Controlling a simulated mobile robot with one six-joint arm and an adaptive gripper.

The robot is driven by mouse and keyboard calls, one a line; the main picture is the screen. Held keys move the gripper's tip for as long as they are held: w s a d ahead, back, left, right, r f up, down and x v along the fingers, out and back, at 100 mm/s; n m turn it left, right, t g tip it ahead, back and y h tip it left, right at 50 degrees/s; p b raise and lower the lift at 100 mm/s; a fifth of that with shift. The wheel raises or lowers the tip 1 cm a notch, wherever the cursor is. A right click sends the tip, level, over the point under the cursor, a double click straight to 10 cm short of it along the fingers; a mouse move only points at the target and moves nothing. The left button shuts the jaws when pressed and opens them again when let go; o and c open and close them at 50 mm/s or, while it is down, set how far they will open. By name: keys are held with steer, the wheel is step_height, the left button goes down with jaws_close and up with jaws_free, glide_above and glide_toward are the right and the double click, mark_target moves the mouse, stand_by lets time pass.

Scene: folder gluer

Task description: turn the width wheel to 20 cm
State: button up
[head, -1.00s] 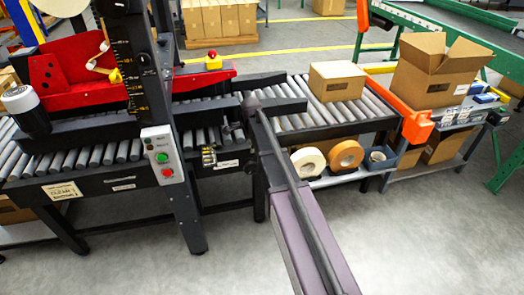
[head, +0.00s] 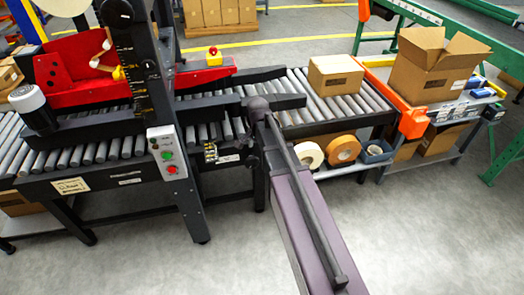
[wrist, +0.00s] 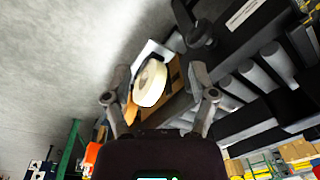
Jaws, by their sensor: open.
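A dark crank-like part (wrist: 200,38), which looks like the width wheel, shows in the wrist view beyond my right fingertip. In the head view my arm covers that area, and no number on the wheel is readable. A small counter with brass-coloured digits (head: 211,153) sits on the machine's front rail, left of my arm; its value is too small to read. My gripper (wrist: 160,75) is open and empty, with its two fingers spread wide, apart from the crank. In the head view the gripper is hidden behind my arm.
A control box (head: 167,155) with green and red buttons stands left of the counter. A closed carton (head: 335,74) lies on the roller conveyor. Tape rolls (head: 343,149) sit on a shelf below; one white roll (wrist: 151,83) shows between my fingers. The front floor is clear.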

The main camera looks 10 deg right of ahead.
steer(key=s+r+n+p, duration=0.3)
steer(key=s+r+n, duration=0.1)
steer(key=s, duration=0.3)
steer(key=shift+s+n, duration=0.35)
steer(key=shift+n, duration=0.15)
steer(key=shift+w, duration=0.1)
steer(key=m+b, duration=0.9)
steer(key=m, duration=0.3)
glide_above(250, 158)
steer(key=s, duration=0.2)
step_height(250, 158, down, 9)
steer(key=shift+w+d+f+t, duration=0.15)
steer(key=shift+w+f+t, duration=0.05)
steer(key=shift+w+t, duration=0.1)
steer(key=shift+f, duration=0.2)
steer(key=f+b, duration=0.4)
steer(key=w+f+b, duration=0.1)
steer(key=f+b, duration=0.8)
steer(key=shift+w+f+b, duration=0.15)
steer(key=shift+w+b, duration=0.15)
steer(key=shift+b, duration=0.05)
jaws_close()
